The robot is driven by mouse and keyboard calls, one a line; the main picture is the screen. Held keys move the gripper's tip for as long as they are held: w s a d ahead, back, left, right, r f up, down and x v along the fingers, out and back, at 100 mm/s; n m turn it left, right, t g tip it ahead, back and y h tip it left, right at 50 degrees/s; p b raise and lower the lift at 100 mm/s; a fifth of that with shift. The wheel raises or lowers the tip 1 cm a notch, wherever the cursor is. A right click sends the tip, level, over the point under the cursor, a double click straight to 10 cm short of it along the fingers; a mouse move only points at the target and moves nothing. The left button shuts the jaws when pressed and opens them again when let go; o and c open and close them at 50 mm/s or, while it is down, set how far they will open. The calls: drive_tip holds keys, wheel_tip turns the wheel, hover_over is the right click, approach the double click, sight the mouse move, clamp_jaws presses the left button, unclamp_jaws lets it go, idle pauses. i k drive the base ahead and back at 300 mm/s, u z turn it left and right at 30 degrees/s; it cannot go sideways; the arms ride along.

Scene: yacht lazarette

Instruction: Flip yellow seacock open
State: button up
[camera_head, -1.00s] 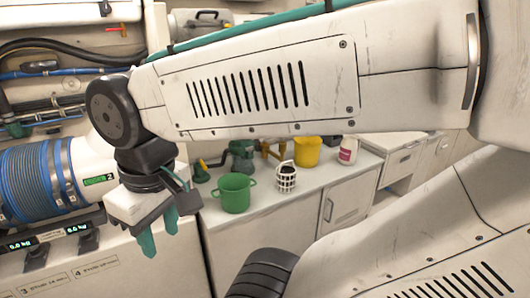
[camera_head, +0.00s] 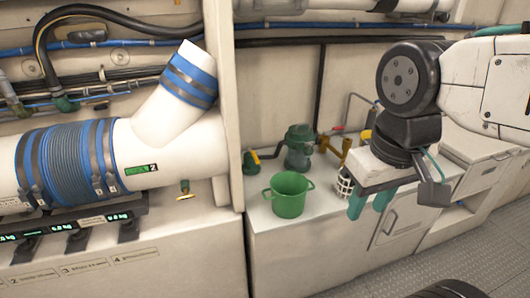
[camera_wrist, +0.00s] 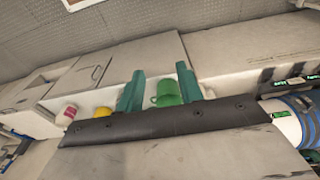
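Yellow valve parts stand at the back of the white counter, around a green strainer (camera_head: 299,147). One yellow fitting (camera_head: 253,158) is left of the strainer, and a yellow valve with a handle (camera_head: 346,148) is to its right, partly behind my wrist. I cannot tell which is the named seacock or how its handle is set. A small brass valve with a yellow handle (camera_head: 185,190) is below the white pipe. My gripper (camera_head: 370,203) hangs in front of the counter, apart from all valves. Its teal fingers are apart and empty in the wrist view (camera_wrist: 160,88).
A green two-handled pot (camera_head: 289,195) and a white basket (camera_head: 344,184) stand on the counter (camera_head: 262,222). A yellow container (camera_wrist: 98,101) and a pink-labelled bottle (camera_wrist: 68,114) show in the wrist view. A large white pipe with blue hose (camera_head: 70,160) fills the left.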

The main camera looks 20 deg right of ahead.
sight(254, 157)
drive_tip(key=u, duration=0.05)
drive_tip(key=i, duration=0.85)
drive_tip(key=z, duration=0.05)
